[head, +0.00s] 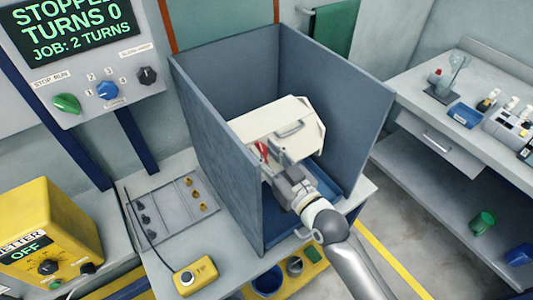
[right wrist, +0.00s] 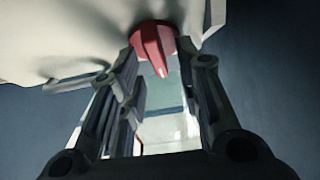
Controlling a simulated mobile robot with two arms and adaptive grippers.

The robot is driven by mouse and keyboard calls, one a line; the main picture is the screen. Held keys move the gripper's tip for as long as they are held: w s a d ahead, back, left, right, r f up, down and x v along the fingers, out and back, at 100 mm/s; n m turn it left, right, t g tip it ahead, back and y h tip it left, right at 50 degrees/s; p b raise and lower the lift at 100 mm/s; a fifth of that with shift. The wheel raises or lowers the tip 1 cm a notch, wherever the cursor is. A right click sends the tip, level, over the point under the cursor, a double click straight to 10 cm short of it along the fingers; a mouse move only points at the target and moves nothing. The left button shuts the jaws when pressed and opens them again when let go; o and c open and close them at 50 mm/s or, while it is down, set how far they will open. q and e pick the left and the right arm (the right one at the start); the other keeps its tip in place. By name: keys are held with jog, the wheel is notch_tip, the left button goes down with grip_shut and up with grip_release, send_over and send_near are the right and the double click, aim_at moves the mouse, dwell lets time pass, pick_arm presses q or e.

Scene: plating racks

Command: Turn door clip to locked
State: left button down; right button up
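The red door clip (head: 262,149) is on the front of a cream-white box (head: 270,122) inside a grey-blue three-sided booth. In the right wrist view the clip (right wrist: 153,47) is a red knob with a pointed lever angled down and slightly right. My right gripper (head: 268,168) reaches in from the front, close to the clip. In the right wrist view its fingers (right wrist: 166,68) are apart, on either side of the clip. The right finger shows a gap to it; the left is very near, and contact is unclear. My left gripper is not in view.
The booth walls (head: 220,150) rise left, right and behind the box. A grey handle (head: 290,129) is on the box. A yellow pendant (head: 195,276) and a rack (head: 168,205) lie left on the bench. A control panel (head: 85,60) shows STOPPED.

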jog(key=v, duration=1.1)
jog(key=shift+s+d, duration=0.25)
jog(key=shift+s, duration=0.1)
jog(key=shift+f, duration=0.1)
jog(key=s+d+f+m+g+h, duration=0.2)
jog(key=s+d+f+g+h, duration=0.3)
jog(key=f, duration=0.5)
jog(key=s+d+f+m+g+h, duration=0.35)
jog(key=s+d+g, duration=0.25)
jog(key=s+d, duration=0.35)
jog(key=s+f+n+g+h+b, duration=0.1)
jog(key=s+f+g+b, duration=0.15)
jog(key=f, duration=2.85)
jog(key=s+d+f, duration=0.2)
jog(key=s+f, duration=1.3)
jog(key=s, duration=0.2)
